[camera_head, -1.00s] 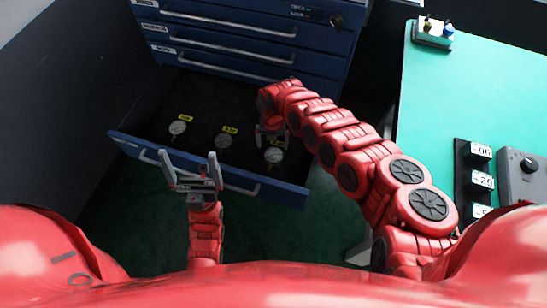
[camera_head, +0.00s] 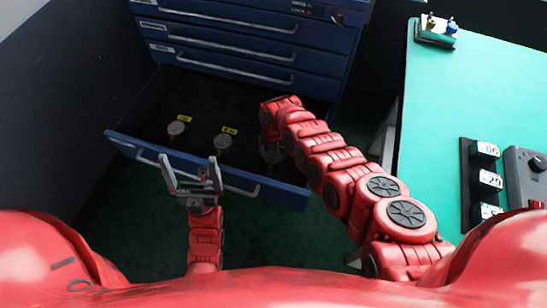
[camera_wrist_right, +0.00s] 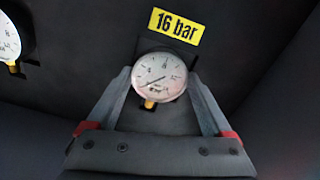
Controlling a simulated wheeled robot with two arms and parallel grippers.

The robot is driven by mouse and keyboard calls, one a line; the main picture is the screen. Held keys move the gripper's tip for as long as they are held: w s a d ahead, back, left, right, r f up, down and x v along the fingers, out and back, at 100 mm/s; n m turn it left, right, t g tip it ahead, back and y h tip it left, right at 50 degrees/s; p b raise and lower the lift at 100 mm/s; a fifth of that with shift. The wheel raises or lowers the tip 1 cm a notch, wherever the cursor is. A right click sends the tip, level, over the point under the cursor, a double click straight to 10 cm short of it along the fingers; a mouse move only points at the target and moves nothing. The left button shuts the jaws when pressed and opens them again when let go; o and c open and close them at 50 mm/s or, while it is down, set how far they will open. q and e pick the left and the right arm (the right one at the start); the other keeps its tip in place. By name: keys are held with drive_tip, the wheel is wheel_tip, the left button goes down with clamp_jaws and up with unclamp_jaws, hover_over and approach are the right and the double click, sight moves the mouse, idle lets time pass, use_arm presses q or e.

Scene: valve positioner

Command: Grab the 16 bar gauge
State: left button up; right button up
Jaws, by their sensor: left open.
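The 16 bar gauge (camera_wrist_right: 160,77), a round white dial with a brass fitting, sits by its yellow "16 bar" label (camera_wrist_right: 175,27) in the right wrist view. In the head view the gauge (camera_head: 272,154) is at the right of the open drawer, partly covered by my right arm. My right gripper (camera_wrist_right: 160,82) is open, with one finger on each side of the gauge and narrow gaps visible; contact is unclear. My left gripper (camera_head: 190,160) is open and empty, in front of the drawer's front panel.
Two other gauges, the left one (camera_head: 176,128) and the middle one (camera_head: 223,142), sit in the open drawer (camera_head: 150,148) of the blue cabinet (camera_head: 245,45). A green table (camera_head: 465,90) with small devices stands at the right.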

drive_tip(key=c, duration=0.8)
